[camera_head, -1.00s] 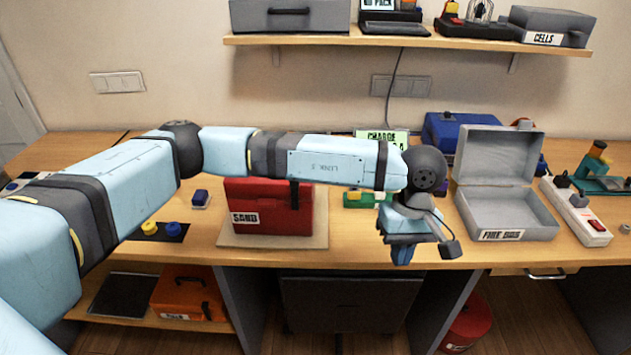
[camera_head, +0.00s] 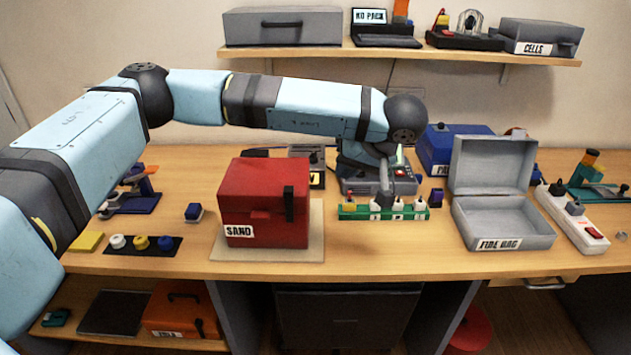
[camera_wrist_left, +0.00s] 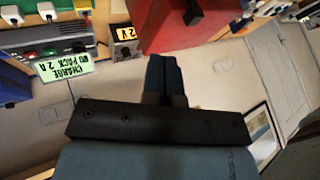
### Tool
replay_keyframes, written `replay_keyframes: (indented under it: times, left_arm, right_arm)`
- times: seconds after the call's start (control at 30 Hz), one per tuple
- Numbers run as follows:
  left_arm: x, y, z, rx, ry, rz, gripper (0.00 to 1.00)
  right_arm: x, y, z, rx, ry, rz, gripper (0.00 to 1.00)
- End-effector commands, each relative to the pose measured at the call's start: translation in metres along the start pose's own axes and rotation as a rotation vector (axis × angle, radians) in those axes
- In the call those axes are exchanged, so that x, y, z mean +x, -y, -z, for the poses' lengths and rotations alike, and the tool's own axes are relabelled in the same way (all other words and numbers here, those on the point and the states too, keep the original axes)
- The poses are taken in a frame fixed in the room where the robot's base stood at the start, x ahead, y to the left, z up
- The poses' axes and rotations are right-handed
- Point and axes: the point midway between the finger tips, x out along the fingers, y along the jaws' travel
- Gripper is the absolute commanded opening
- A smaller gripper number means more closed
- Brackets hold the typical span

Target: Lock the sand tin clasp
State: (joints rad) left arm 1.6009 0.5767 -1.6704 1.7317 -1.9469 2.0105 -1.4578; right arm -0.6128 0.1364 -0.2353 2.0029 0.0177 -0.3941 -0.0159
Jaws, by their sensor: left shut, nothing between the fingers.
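The red sand tin (camera_head: 262,205) stands on a pale board (camera_head: 316,235) with its lid down and a SAND label on its front. A dark clasp strip (camera_head: 289,203) stands upright at the right of its front; I cannot tell whether it is latched. My left gripper (camera_head: 352,160) is to the right of and behind the tin, partly hidden by my wrist. In the left wrist view its dark fingers (camera_wrist_left: 163,70) are shut and empty, apart from the red tin (camera_wrist_left: 155,30). A dark part (camera_wrist_left: 193,14) shows on the tin there. My right gripper is out of view.
A green strip with several plugs (camera_head: 384,212) and a charger (camera_head: 378,187) are right of the tin. An open grey fire bag case (camera_head: 500,220) stands farther right. Colored knobs on a dark mat (camera_head: 140,245) lie left. A shelf (camera_head: 400,52) hangs above.

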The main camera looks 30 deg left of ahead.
Motion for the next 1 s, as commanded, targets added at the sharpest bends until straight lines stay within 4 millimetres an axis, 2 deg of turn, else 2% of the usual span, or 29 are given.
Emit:
replay_keyframes:
  times: [0.17, 0.5, 0.7, 1.0]
  left_arm:
    - [0.027, 0.000, -0.002, 0.000, 0.006, 0.003, 0.00]
    - [0.097, 0.001, 0.000, 0.000, 0.004, 0.004, 0.00]
    - [0.110, 0.026, 0.000, 0.000, 0.002, 0.001, 0.00]
    - [0.116, 0.036, -0.001, 0.001, 0.001, 0.000, 0.00]
  right_arm:
    - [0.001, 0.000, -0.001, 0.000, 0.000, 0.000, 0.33]
    - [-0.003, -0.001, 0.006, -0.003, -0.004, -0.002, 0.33]
    - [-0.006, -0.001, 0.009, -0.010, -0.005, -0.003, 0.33]
    - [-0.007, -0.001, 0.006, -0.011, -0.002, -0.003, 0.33]
